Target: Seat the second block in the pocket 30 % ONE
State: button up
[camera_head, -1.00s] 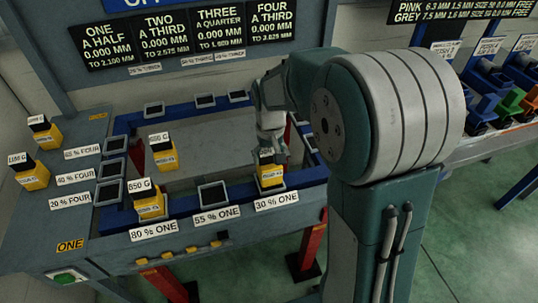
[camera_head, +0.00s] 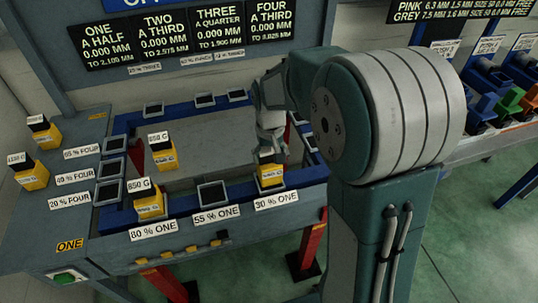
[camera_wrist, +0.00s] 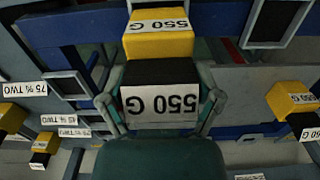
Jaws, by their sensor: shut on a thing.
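The block labelled 550 G (camera_wrist: 158,46), yellow with a black top, is between the fingers of my gripper (camera_wrist: 160,104), which is shut on it. In the head view, this block (camera_head: 270,179) stands upright at the pocket above the 30 % ONE label (camera_head: 276,202) and hides the pocket. I cannot tell whether its base is fully down. My gripper (camera_head: 270,152) is right above and behind it, largely hidden by my arm. Another yellow block (camera_head: 150,206) stands in the 80 % ONE pocket.
The 55 % ONE pocket (camera_head: 212,195) between the two blocks is empty. A yellow block (camera_head: 164,155) stands at the frame's left inner side. More blocks (camera_head: 32,175) stand on the left bench. The grey plate (camera_head: 222,140) inside the blue frame has bare room.

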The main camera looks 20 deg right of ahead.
jog(key=shift+f, duration=1.15)
jog(key=o, duration=1.1)
notch_tip(320, 180, up, 11)
jog(key=shift+r, duration=0.4)
